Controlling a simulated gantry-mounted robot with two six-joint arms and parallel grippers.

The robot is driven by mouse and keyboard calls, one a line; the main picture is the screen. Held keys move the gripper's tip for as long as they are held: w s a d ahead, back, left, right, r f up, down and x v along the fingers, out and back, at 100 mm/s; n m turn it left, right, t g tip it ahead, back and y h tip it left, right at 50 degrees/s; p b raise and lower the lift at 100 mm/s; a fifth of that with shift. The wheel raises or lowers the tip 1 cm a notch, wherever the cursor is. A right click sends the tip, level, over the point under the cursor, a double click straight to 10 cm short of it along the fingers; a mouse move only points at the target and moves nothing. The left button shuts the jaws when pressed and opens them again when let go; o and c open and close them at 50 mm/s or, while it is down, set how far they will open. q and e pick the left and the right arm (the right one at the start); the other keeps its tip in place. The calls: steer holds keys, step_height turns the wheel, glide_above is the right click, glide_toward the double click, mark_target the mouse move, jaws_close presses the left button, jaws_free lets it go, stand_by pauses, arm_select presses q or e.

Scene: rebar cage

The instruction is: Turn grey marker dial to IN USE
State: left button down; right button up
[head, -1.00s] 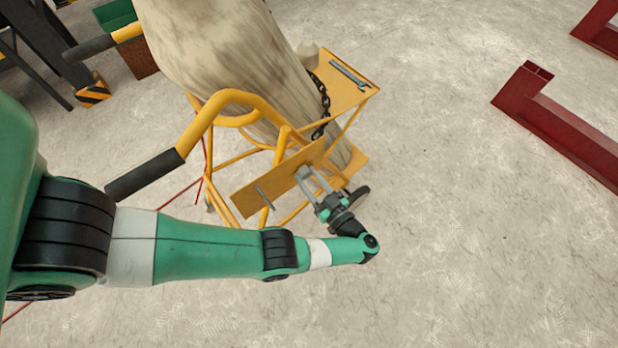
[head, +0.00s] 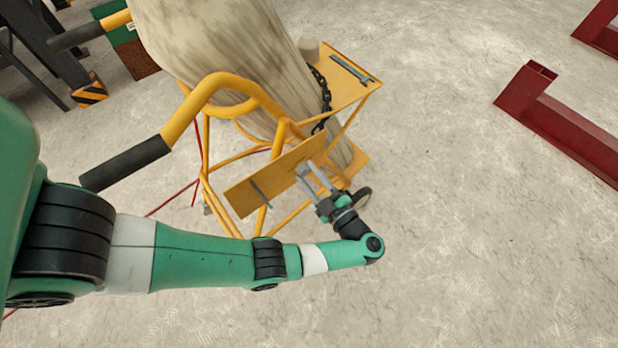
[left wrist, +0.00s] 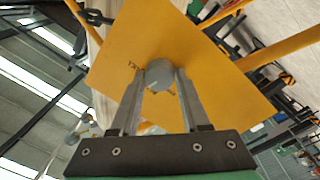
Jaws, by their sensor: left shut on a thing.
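The grey marker dial (left wrist: 160,73) is a round knob on a yellow plate (left wrist: 118,62) in the left wrist view. Small dark lettering shows on the plate beside the dial, too small to read. My left gripper (left wrist: 161,85) is shut on the dial, with one finger on each side. In the head view the left gripper (head: 306,170) reaches the right part of the same yellow plate (head: 245,195), and its fingers hide the dial there. My right gripper does not show.
The plate belongs to a yellow tubular cart with a black-gripped handle (head: 125,163), holding a large pale cylinder (head: 215,45). A chain (head: 322,90) crosses the cylinder. A wrench (head: 350,69) lies on the cart's shelf (head: 338,92). Dark red beams (head: 560,120) lie right; open floor lies between.

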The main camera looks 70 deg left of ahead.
arm_select(q)
steer(key=shift+n+b, duration=0.6)
steer(key=shift+n, duration=0.6)
steer(key=shift+c, duration=1.9)
jaws_free()
